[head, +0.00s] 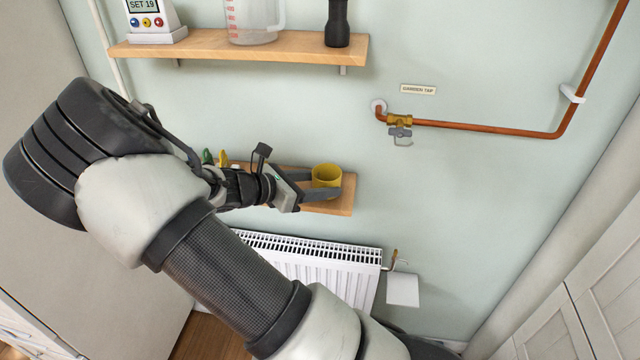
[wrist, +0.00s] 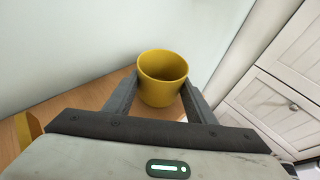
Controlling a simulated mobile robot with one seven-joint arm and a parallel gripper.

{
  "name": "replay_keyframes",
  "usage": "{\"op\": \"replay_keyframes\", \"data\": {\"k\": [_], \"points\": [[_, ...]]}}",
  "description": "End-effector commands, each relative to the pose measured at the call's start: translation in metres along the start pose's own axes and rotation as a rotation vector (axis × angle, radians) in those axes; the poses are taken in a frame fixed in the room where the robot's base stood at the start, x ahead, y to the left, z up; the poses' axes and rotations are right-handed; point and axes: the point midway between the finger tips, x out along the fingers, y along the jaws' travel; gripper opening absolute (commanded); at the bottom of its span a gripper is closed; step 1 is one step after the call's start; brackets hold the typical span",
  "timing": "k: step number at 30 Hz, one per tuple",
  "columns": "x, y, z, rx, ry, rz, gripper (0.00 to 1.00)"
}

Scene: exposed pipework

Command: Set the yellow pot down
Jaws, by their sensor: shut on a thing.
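The yellow pot (head: 326,177) is at the right end of the lower wooden shelf (head: 342,203) in the head view. In the wrist view the yellow pot (wrist: 162,82) is upright with its open top showing, between the two fingers. My gripper (head: 322,190) is shut on the pot, one finger on each side; it also shows in the wrist view (wrist: 158,92). The pot is at or just above the wooden surface (wrist: 88,105); I cannot tell whether its base touches, as the base is partly hidden.
Small green and yellow items (head: 215,157) stand on the lower shelf to the left, partly behind my arm. An upper shelf (head: 240,46) holds a jug (head: 252,22), a dark cylinder (head: 337,24) and a display device (head: 153,18). A radiator (head: 320,270) is below. A copper pipe (head: 480,127) runs right.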

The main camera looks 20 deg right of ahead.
Motion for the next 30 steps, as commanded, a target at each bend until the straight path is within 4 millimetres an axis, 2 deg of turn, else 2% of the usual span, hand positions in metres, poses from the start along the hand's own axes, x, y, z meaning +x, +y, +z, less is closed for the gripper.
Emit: {"op": "replay_keyframes", "data": {"k": [9,10,13,24,26,30], "points": [[0.001,0.000,-0.003,0.000,0.000,0.000,0.25],[0.001,0.000,-0.003,0.000,0.000,0.001,0.52],[0.001,0.000,-0.002,0.000,0.000,0.001,0.69],[-0.002,0.001,0.003,0.001,0.001,0.002,0.69],[-0.008,0.001,0.000,0.001,0.003,0.004,0.69],[-0.034,0.002,0.000,0.000,0.003,0.006,0.69]]}}
